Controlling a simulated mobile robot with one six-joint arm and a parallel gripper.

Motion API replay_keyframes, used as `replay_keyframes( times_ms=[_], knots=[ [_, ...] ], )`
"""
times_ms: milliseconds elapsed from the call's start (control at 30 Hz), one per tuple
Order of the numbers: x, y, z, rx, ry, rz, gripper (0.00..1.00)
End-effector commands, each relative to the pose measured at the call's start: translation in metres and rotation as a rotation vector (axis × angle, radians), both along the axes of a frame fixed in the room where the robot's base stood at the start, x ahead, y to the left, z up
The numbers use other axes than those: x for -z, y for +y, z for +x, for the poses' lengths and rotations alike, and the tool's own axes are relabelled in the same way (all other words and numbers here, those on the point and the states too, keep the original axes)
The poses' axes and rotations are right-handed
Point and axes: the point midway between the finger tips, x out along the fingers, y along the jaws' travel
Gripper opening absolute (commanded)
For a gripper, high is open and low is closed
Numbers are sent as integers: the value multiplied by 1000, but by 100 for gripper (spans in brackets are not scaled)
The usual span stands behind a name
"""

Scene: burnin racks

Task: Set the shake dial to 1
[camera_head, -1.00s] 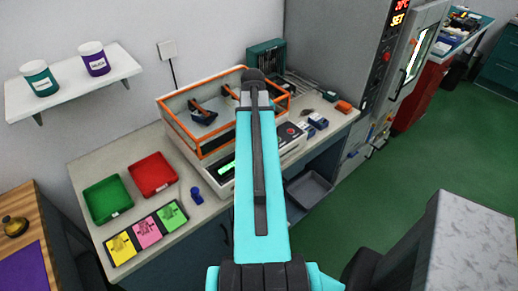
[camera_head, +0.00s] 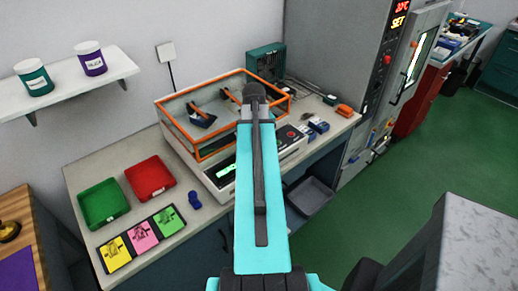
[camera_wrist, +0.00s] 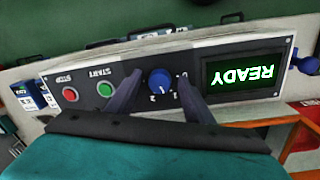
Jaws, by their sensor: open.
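The shake dial (camera_wrist: 160,80) is a round blue knob with a white mark on a dark panel, seen upside down in the wrist view. Small figures stand around its rim; I cannot tell surely which one the mark points at. My gripper (camera_wrist: 160,77) is open, one dark finger on each side of the dial. I cannot tell whether either finger touches it. A display (camera_wrist: 240,74) beside the dial reads READY in green. In the head view, the shaker (camera_head: 224,112) has a clear orange-edged box; my arm hides the dial and my gripper.
On the panel, a green START button (camera_wrist: 105,90) and a red STOP button (camera_wrist: 70,94) lie beyond one finger. Red (camera_head: 150,177) and green (camera_head: 103,203) trays and a blue object (camera_head: 195,200) stand left of the shaker. A tall grey cabinet (camera_head: 335,50) stands right.

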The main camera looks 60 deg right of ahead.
Motion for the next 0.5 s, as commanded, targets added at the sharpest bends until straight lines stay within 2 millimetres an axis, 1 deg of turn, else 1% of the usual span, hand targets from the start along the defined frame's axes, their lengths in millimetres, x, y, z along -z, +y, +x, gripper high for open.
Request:
replay_keyframes(
  times_ms=[33, 167, 200, 267, 500],
  knots=[
    [0, 0, 0, 0, 0, 0, 44],
    [0, 0, 0, 0, 0, 0, 22],
    [0, 0, 0, 0, 0, 0, 15],
    [0, 0, 0, 0, 0, 0, 6],
    [0, 0, 0, -26, 0, -1, 6]
  ],
)
